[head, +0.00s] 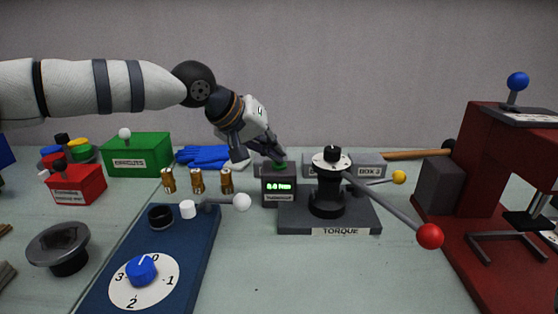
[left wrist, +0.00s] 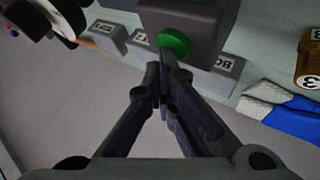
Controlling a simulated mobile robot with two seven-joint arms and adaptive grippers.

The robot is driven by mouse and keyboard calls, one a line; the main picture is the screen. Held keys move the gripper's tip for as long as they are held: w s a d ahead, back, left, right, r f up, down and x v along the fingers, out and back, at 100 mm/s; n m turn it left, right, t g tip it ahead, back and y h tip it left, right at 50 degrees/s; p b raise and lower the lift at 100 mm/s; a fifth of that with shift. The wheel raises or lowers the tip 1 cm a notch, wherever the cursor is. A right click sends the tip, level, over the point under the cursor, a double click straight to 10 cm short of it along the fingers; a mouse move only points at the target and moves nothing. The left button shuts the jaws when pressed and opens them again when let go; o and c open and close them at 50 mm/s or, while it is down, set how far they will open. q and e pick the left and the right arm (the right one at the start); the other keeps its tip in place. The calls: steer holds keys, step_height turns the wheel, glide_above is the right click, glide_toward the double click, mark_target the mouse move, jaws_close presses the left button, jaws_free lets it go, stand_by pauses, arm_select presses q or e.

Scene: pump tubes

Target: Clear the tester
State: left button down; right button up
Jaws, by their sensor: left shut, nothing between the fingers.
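The tester appears to be the dark box (head: 279,194) with a green lit display and a green button (head: 280,164) on top. The small label under the display is too blurred to read. My left gripper (head: 277,156) is shut and empty, fingertips pointing down at the button. In the left wrist view the shut fingertips (left wrist: 168,55) are right at the green button (left wrist: 174,40); I cannot tell whether they press it. Three brass tubes (head: 198,181) stand in a row left of the tester. One numbered 3 shows in the left wrist view (left wrist: 309,66).
A torque stand (head: 326,202) with a red-knobbed lever (head: 430,236) stands right of the tester. A blue panel with a dial (head: 142,270) is front left. A green box (head: 136,155) and blue gloves (head: 203,155) lie behind. A red press (head: 480,170) is at right.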

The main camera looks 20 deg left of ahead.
arm_select(q)
steer(key=shift+r, duration=1)
steer(key=shift+r, duration=0.15)
step_height(320, 180, up, 5)
steer(key=shift+f+p, duration=0.1)
steer(key=shift+p, duration=0.3)
